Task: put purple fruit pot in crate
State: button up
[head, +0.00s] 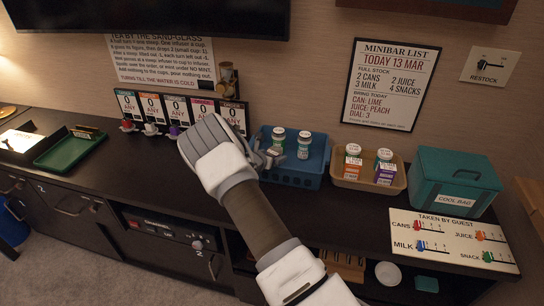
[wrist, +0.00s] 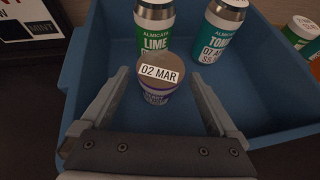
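The purple fruit pot (wrist: 156,92) has a tan lid labelled "02 MAR" and a purple band. In the wrist view it stands roughly upright inside the outline of the blue crate (wrist: 82,82), just in front of a green LIME can. Whether it touches the crate floor I cannot tell. My gripper (wrist: 157,78) is open, with one finger on each side of the pot and a visible gap to both. In the head view my gripper (head: 268,157) is at the left end of the blue crate (head: 293,180); the pot is hidden there.
The blue crate also holds the LIME can (wrist: 154,25) and a teal-labelled can (wrist: 222,30). A tan basket (head: 347,184) with two bottles and a teal cool bag (head: 455,175) stand to its right. A green tray (head: 70,151) lies far left.

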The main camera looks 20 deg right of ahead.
jog(key=shift+r, duration=0.1)
jog(key=shift+r+p, duration=0.2)
jog(key=shift+p, duration=0.15)
jog(key=v, duration=1.1)
jog(key=s+d+r+m+g+y, duration=0.1)
jog(key=s+d+r+m+g, duration=0.1)
jog(key=s+r+m, duration=0.7)
jog(key=s+d+r+m+g, duration=0.2)
jog(key=s+r+m, duration=0.5)
jog(key=s+r, duration=0.25)
jog(key=s+a+r+m+y, duration=0.2)
jog(key=s+a+m, duration=0.1)
jog(key=s, duration=0.4)
jog(key=s+a+r+m+y, duration=0.3)
jog(key=s+a+m, duration=0.1)
jog(key=s, duration=0.2)
jog(key=s+a+r+m+t+y, duration=0.1)
jog(key=s+a+r+m+y, duration=0.1)
jog(key=s, duration=0.5)
jog(key=a+r+m, duration=0.1)
jog(key=a+m, duration=0.1)
jog(key=shift+s+a+y, duration=0.25)
jog(key=shift+s+y, duration=0.05)
jog(key=shift+s, duration=0.05)
jog(key=shift+r, duration=0.1)
